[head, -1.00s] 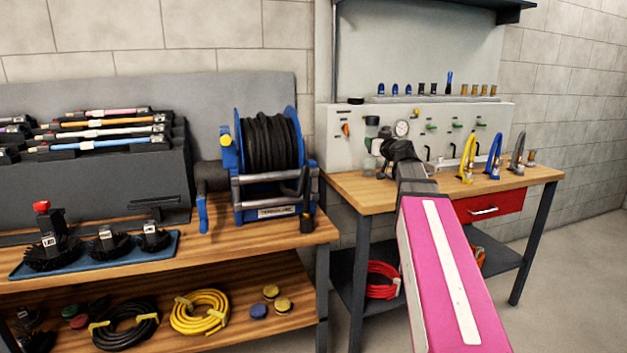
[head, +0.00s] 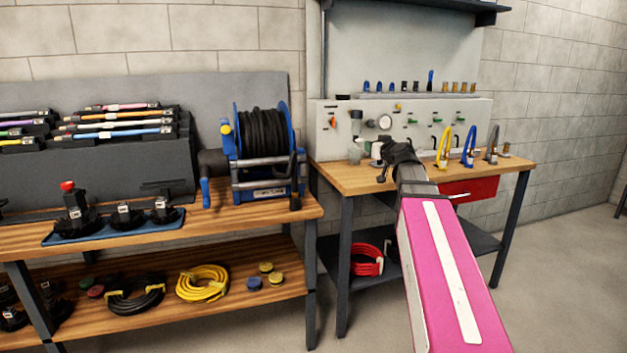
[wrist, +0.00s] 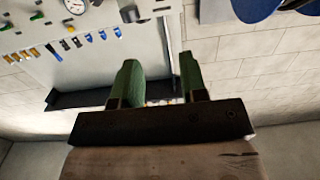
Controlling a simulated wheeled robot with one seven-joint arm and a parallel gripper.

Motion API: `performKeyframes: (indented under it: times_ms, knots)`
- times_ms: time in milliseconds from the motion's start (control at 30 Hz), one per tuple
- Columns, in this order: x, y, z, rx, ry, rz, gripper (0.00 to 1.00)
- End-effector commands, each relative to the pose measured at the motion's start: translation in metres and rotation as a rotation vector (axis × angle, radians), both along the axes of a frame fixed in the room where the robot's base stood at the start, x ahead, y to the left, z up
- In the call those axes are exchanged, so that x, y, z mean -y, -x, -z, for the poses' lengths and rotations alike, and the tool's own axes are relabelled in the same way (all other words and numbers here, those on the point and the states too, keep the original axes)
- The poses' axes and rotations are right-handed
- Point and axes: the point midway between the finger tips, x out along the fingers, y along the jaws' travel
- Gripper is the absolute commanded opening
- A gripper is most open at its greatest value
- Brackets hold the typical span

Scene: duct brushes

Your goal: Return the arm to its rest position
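My arm (head: 440,255), with its pink link, reaches forward from the lower right of the head view toward the workbench. Its dark wrist shows in front of the bench's panel, and the fingers are hard to make out there. In the wrist view my gripper (wrist: 158,62) shows two green fingers standing well apart. Nothing is held between them; wall and panel show through the gap.
The wooden workbench (head: 345,180) with hose fittings stands ahead, below a grey panel (head: 455,122). A hose reel (head: 265,150) stands on the left bench's top, near brushes on a blue tray (head: 60,238). Open floor (head: 560,270) lies at right.

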Motion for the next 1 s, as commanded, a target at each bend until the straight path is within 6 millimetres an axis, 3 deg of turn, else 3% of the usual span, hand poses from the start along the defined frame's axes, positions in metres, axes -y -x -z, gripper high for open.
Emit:
performKeyframes:
  times_ms: [267,467,667,800,1000]
  knots:
    - [-0.012,0.007,0.045,-0.103,0.008,-0.034,0.39]
    - [-0.025,0.018,0.095,-0.229,0.015,-0.066,0.39]
    - [-0.041,0.044,0.177,-0.445,0.03,-0.096,0.39]
    - [-0.05,0.077,0.25,-0.659,0.05,-0.096,0.39]
    - [-0.053,0.136,0.343,-0.968,0.092,-0.043,0.39]
